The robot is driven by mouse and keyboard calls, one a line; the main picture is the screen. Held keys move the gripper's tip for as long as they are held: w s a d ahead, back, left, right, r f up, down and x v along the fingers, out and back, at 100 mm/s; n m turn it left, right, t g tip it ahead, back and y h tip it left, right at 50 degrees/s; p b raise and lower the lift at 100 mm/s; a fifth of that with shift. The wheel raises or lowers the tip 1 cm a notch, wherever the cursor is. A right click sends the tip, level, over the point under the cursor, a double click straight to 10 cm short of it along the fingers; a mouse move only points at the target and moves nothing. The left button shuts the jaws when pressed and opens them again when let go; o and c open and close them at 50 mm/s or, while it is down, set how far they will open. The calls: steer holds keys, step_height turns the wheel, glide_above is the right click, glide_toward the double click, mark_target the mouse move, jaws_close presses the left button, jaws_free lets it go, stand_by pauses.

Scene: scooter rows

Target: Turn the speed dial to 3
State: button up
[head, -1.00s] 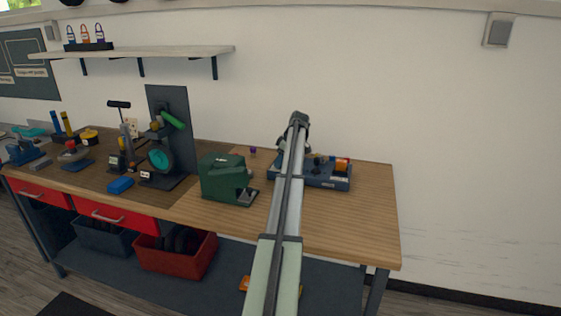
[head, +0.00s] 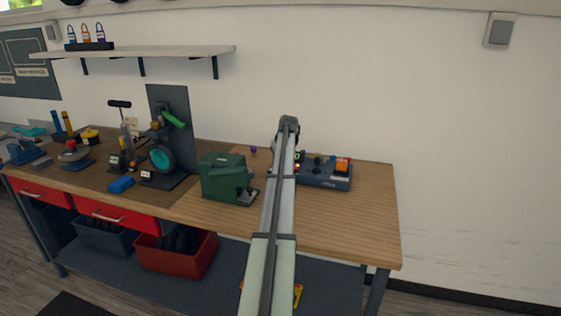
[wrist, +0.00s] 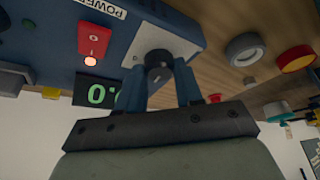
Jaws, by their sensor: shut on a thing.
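The blue control box (head: 325,182) stands at the back right of the bench, partly hidden by my arm in the head view. In the wrist view, the dark round dial (wrist: 158,60) sits on a pale plate of the box. My gripper (wrist: 157,82) has its two blue fingers closed on the dial from both sides. The dial's pointer and scale numbers cannot be read. The digital display (wrist: 95,90) shows a green 0, with its right part hidden by a finger. A red switch (wrist: 92,40) with a lit spot sits near a POWER label (wrist: 103,8). The head view hides my fingers.
A green machine (head: 225,177) stands left of the box. A grey ring (wrist: 245,48) and a red-and-yellow round part (wrist: 296,58) show in the wrist view. Bare wood (head: 350,225) lies in front of the box.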

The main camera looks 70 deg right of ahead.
steer(key=shift+m, duration=0.6)
steer(key=o, duration=1)
steer(key=shift+o, duration=0.2)
steer(key=v, duration=1.4)
steer(key=shift+w+a, duration=0.2)
steer(key=shift+w+f, duration=0.1)
